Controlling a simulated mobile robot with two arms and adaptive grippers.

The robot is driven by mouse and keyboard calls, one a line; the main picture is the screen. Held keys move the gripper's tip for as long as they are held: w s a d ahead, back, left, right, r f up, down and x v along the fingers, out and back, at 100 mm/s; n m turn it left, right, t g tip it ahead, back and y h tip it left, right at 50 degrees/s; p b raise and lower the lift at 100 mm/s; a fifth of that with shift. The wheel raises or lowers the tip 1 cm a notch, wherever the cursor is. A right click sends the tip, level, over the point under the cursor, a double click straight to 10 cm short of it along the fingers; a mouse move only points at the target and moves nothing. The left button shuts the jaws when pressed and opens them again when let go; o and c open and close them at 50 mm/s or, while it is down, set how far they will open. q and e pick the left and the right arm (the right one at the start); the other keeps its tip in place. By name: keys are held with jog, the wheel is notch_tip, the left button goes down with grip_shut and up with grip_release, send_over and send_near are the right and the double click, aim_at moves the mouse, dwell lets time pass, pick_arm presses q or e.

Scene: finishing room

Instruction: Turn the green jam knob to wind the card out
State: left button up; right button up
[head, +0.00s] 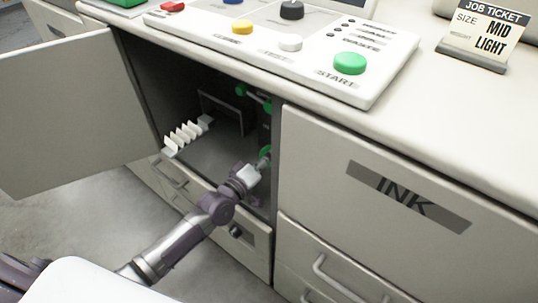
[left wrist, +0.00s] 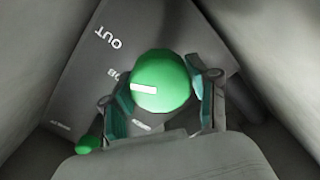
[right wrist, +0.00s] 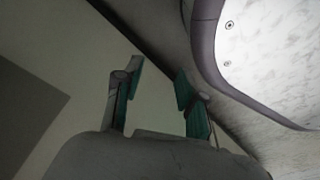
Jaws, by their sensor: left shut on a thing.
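The round green jam knob (left wrist: 162,82) with a white mark is between the two fingers of my left gripper (left wrist: 164,90), which is shut on it. In the head view the knob (head: 265,152) shows at the right inside of an open cabinet, partly hidden by my left gripper (head: 255,169). A white card (head: 186,136), folded in zigzag, sticks out at the left in the cabinet opening. A panel behind the knob bears the word OUT (left wrist: 108,37). My right gripper (right wrist: 157,100) is open and empty, and is not in the head view.
The cabinet door (head: 75,115) stands open at the left. Other green parts (head: 241,90) sit higher inside the cabinet. Above is a control panel (head: 375,88) with coloured buttons. The INK front (head: 360,165) is closed, right of the opening.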

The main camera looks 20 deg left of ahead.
dwell(0.5)
pick_arm(q)
jog(key=o, duration=1.1)
jog(key=shift+o, duration=0.2)
jog(key=shift+s, duration=0.1)
jog(key=v, duration=1.2)
